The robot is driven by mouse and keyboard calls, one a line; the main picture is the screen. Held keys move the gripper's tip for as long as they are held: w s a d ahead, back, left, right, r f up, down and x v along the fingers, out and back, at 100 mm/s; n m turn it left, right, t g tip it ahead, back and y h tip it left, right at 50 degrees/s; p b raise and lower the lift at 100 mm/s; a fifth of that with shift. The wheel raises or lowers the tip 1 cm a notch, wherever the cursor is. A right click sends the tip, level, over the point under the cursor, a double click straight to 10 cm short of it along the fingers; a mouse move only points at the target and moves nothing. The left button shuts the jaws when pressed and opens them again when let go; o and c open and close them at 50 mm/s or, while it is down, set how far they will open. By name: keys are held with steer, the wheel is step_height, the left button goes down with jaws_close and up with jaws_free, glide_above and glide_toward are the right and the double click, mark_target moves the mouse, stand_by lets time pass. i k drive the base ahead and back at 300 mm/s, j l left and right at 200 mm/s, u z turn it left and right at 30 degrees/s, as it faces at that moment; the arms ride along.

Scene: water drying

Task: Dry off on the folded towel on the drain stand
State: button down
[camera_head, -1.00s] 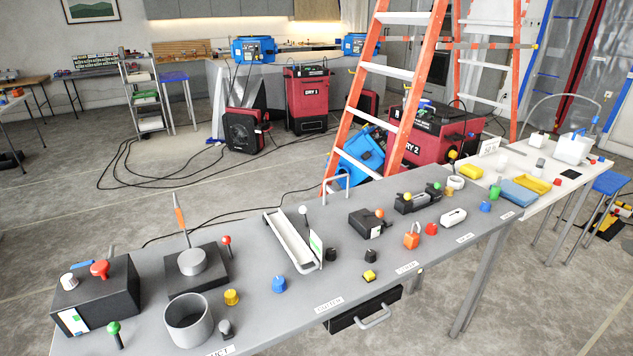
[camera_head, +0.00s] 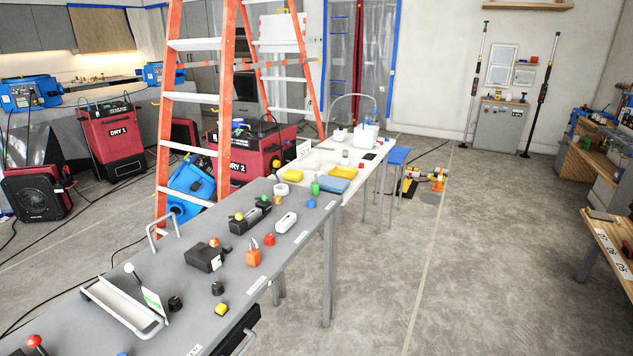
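A flat light-blue piece (camera_head: 333,186), which looks like a folded towel, lies on the near part of the white-topped table (camera_head: 352,187) beyond the grey bench. A yellow tray-like piece (camera_head: 343,172) lies just behind it. I cannot tell for sure which thing is the drain stand. A white container (camera_head: 365,136) stands at the table's far end, with a thin arched tube (camera_head: 352,96) over it. My gripper is not in view, so its state and any load are hidden.
The long grey bench (camera_head: 290,238) carries several knobs, boxes and a white tray (camera_head: 108,308). An orange ladder (camera_head: 226,100) stands behind it. A blue stool (camera_head: 398,155) is beside the white table. Open concrete floor (camera_head: 480,270) lies to the right.

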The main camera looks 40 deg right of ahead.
mark_target(336, 185)
steer(key=i+l, duration=0.15)
steer(key=l, duration=0.35)
steer(key=i+l, duration=0.2)
steer(key=l, duration=0.3)
steer(key=i+l, duration=0.15)
steer(key=l, duration=0.35)
steer(key=i+l, duration=0.2)
steer(key=l, duration=0.3)
steer(key=i+l, duration=0.15)
steer(key=l, duration=0.3)
steer(key=i+l, duration=0.2)
steer(key=l, duration=0.3)
steer(key=i+l, duration=0.15)
steer(key=l, duration=0.35)
steer(key=i+l, duration=0.15)
steer(key=l, duration=0.35)
